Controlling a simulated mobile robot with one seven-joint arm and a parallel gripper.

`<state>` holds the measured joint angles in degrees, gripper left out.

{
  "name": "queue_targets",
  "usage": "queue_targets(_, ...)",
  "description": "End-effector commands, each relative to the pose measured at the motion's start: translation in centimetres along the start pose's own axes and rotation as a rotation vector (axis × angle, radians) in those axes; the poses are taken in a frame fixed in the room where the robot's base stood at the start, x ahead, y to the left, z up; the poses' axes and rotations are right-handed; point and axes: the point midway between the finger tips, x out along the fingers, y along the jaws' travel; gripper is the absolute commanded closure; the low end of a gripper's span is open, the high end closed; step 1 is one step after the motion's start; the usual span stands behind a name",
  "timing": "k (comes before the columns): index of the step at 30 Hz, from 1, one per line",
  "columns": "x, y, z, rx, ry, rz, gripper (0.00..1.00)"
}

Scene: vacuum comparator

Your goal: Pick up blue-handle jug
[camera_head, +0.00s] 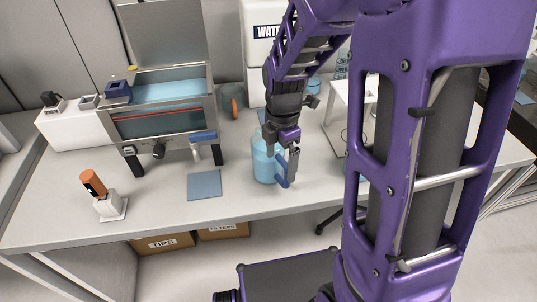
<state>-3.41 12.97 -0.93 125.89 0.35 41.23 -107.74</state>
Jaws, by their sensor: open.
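The blue-handle jug (263,163) is a light-blue, translucent vessel standing on the grey bench near its front edge. Its darker blue handle (282,173) is on the right, front side of the body. My gripper (291,164) points down beside the jug's right side, with its fingers close to the handle. The gripper is open. Whether the handle lies between the fingers or they touch it cannot be told from this view. My gripper and wrist hide the jug's upper right part.
A blue square mat (204,185) lies left of the jug. A comparator-like cabinet (163,117) with raised lid stands behind it. An orange-topped tool (93,183) is at left. Another jug with an orange handle (234,107) stands behind. A white stand (345,112) is at right.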

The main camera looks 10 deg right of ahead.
Motion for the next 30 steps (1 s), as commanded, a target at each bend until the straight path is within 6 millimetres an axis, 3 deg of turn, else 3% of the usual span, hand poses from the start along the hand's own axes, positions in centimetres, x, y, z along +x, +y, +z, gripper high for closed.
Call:
queue_targets(7,1.9,-0.1,0.1,0.000,0.000,-0.001,0.00)
queue_targets(15,5.7,-0.2,0.5,-0.001,0.000,-0.001,0.00)
queue_targets(24,6.2,-0.2,0.5,0.000,-0.001,0.001,0.00)
queue_targets(26,6.2,-0.2,0.5,0.000,-0.001,0.002,0.07)
queue_targets(30,6.2,-0.2,0.5,0.000,-0.001,0.001,0.32)
